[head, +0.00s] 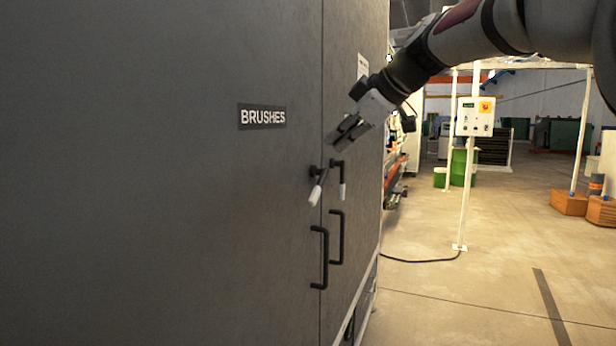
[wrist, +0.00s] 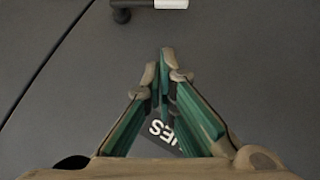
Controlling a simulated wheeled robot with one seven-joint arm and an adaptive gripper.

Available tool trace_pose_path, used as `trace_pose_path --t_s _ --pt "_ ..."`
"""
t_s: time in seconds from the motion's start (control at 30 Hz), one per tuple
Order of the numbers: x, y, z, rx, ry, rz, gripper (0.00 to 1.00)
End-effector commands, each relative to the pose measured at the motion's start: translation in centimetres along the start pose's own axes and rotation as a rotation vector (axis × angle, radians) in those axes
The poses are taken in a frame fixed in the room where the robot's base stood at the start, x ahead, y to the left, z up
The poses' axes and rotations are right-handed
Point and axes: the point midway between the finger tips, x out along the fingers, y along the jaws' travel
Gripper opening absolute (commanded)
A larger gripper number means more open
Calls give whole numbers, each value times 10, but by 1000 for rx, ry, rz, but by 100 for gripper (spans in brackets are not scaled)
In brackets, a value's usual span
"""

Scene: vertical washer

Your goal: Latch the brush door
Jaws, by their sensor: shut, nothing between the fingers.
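The grey brush door (head: 200,200) has a "BRUSHES" label (head: 262,116) and looks flush with the panel to its right. Its latch lever (head: 318,188), black with a white grip, sits beside the seam and slants down and left. A lever with a white grip also shows at the top edge of the wrist view (wrist: 171,3), partly cut off. My gripper (head: 337,144) is above the levers, near the seam, apart from them. In the wrist view my gripper (wrist: 163,68) has its fingertips together, empty, with part of the label (wrist: 162,128) behind the fingers.
A second lever (head: 341,182) hangs nearly straight down on the right panel (head: 352,100). Two black pull handles, left (head: 320,258) and right (head: 337,238), stick out below the levers. A control box (head: 475,116) on a post stands farther right.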

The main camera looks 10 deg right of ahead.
Motion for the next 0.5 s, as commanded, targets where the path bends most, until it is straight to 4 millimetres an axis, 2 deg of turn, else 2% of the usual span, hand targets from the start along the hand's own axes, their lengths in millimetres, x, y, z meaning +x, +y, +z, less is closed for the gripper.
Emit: trace_pose_path --t_s 0.13,0.27,0.5 --pt "3 0 0 1 -1 -1 0" --pt "16 -1 0 1 -1 -4 0" --pt "60 -2 0 1 -1 -6 0"
